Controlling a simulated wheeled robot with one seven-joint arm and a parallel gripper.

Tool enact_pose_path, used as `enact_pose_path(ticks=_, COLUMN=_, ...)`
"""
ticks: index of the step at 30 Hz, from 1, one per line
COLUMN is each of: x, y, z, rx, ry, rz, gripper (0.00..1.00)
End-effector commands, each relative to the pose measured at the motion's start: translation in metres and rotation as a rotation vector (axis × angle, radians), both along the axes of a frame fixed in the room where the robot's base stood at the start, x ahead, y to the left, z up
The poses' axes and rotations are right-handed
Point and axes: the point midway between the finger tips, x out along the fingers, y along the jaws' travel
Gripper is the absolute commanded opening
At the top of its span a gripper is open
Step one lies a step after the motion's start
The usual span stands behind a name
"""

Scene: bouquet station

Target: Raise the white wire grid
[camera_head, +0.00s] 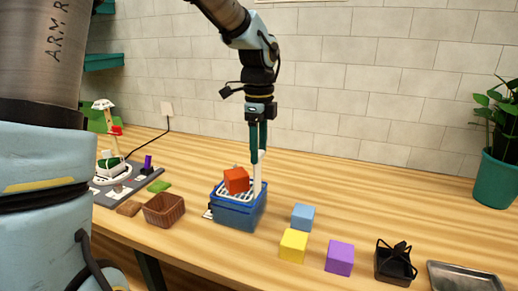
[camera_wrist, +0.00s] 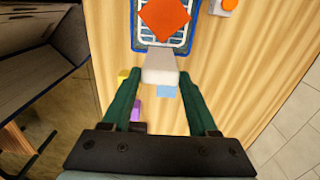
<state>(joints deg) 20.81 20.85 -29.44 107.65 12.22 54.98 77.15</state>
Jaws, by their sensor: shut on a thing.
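The white wire grid (camera_head: 222,192) sits at the top of a blue crate (camera_head: 238,216), with a red-orange block (camera_head: 236,181) on it. A tall white handle (camera_head: 257,172) stands at the crate's right side. My gripper (camera_head: 258,152) points down and is shut on the handle's upper end. In the wrist view, the handle's pale top (camera_wrist: 160,68) lies between my fingertips, and the block (camera_wrist: 165,17) rests on the grid beyond it. I cannot tell how far the grid stands above the crate's floor.
Blue (camera_head: 303,216), yellow (camera_head: 293,245) and purple (camera_head: 339,258) blocks lie right of the crate. A brown basket (camera_head: 164,210) stands left. A black wire holder (camera_head: 394,265) and metal tray (camera_head: 464,277) are at the right. A potted plant (camera_head: 497,178) stands far right. The table behind the crate looks mostly clear.

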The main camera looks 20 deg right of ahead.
Motion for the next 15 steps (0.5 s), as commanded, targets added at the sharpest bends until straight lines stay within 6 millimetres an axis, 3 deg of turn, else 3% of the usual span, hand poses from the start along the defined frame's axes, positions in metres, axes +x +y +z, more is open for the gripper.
enact_pose_path(ticks=5, x=0.0016, y=-0.0019, z=0.0054, rx=-0.006, ry=-0.009, rz=0.000, gripper=0.00)
enact_pose_path(ticks=6, x=0.0017, y=-0.0019, z=0.0057, rx=-0.006, ry=-0.009, rz=0.000, gripper=0.61)
enact_pose_path(ticks=14, x=0.0012, y=-0.0015, z=0.0040, rx=-0.005, ry=-0.007, rz=-0.001, gripper=0.90)
enact_pose_path(ticks=15, x=0.0012, y=-0.0015, z=0.0038, rx=-0.005, ry=-0.007, rz=-0.001, gripper=0.90)
